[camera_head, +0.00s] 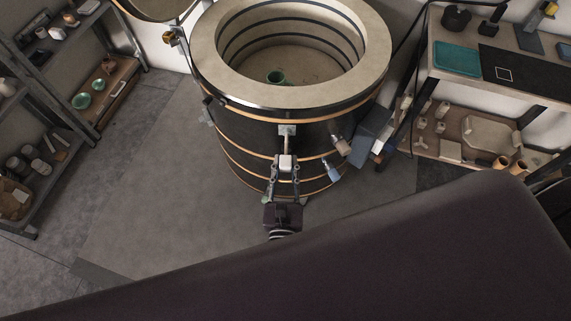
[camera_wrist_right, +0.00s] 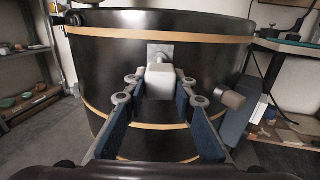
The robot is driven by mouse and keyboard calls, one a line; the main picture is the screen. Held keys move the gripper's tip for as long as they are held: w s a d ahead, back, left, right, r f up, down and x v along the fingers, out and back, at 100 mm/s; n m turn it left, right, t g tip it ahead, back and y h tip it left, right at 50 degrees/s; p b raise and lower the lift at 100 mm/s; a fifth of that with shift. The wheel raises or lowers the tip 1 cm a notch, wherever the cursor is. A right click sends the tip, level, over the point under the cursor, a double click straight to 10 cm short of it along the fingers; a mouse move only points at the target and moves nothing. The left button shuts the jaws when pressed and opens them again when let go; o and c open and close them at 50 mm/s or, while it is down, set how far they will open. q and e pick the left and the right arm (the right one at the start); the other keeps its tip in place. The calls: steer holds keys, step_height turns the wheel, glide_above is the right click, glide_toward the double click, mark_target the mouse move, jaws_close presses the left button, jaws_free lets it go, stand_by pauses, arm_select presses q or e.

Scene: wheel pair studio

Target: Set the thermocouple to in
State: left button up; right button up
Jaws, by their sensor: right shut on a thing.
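The thermocouple (camera_head: 287,160) is a pale block on a thin rod at the front of the round black kiln (camera_head: 250,140). Its rod runs to a small metal plate (camera_head: 287,130) on the kiln wall. In the right wrist view the thermocouple block (camera_wrist_right: 160,80) stands out in front of the plate (camera_wrist_right: 160,52). My right gripper (camera_head: 286,166) is shut on the block, one blue-padded finger at each side. How deep the rod goes into the wall is hidden. My left gripper is not in view.
The kiln is open at the top, with a green pot (camera_head: 277,77) inside. Two cylindrical fittings (camera_head: 341,145) (camera_head: 331,171) and a grey box (camera_head: 371,136) stick out right of the gripper. Shelves stand at left (camera_head: 45,170) and right (camera_head: 530,65). The left floor (camera_head: 150,190) is clear.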

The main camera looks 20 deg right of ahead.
mark_target(286, 146)
jaws_close()
steer(key=shift+w, duration=0.1)
steer(key=b+x, duration=0.1)
steer(key=x, duration=0.5)
steer(key=o, duration=1)
jaws_free()
steer(key=shift+c, duration=0.2)
steer(key=v, duration=1.2)
